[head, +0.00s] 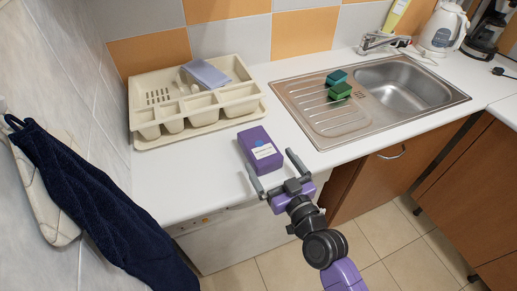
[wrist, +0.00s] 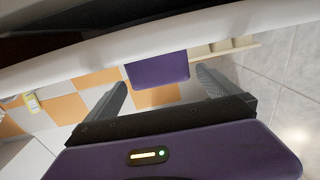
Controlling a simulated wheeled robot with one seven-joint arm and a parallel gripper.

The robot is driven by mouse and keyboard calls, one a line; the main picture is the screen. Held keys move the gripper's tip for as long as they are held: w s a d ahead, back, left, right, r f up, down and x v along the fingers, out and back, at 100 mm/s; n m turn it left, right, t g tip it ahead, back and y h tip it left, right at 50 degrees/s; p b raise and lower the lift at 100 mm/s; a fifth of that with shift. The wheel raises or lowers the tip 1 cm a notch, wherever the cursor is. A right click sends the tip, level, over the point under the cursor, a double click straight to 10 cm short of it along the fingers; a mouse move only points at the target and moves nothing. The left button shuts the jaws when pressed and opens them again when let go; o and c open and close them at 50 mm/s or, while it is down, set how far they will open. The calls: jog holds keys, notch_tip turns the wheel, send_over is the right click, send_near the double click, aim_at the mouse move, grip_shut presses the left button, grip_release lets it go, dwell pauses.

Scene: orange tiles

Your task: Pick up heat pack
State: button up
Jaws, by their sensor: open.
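The heat pack looks like a purple box (head: 260,149) with a white label, lying on the white counter near its front edge in the head view. My gripper (head: 272,174) is open and empty, just in front of the box at the counter's edge. Its fingers point toward the box, and the box is not between them. In the wrist view the purple box (wrist: 158,71) appears ahead, between and beyond the two fingertips (wrist: 165,88). A pale counter edge cuts across that view and hides part of the box.
A beige dish rack (head: 200,128) with a blue-grey item stands behind the box. A steel sink (head: 325,125) with green sponges (head: 340,91) is to the right. A navy towel (head: 90,200) hangs at the left. Bare counter (head: 180,185) lies left of the box.

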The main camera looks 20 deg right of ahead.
aim_at(259, 144)
jog(key=shift+w+a+p, duration=0.15)
jog(key=shift+w+p, duration=0.15)
jog(key=shift+w, duration=1.6)
jog(key=shift+w+a+p, duration=0.1)
jog(key=shift+w+p, duration=0.15)
jog(key=shift+w, duration=1.65)
jog(key=shift+r, duration=0.15)
jog(key=c, duration=1.9)
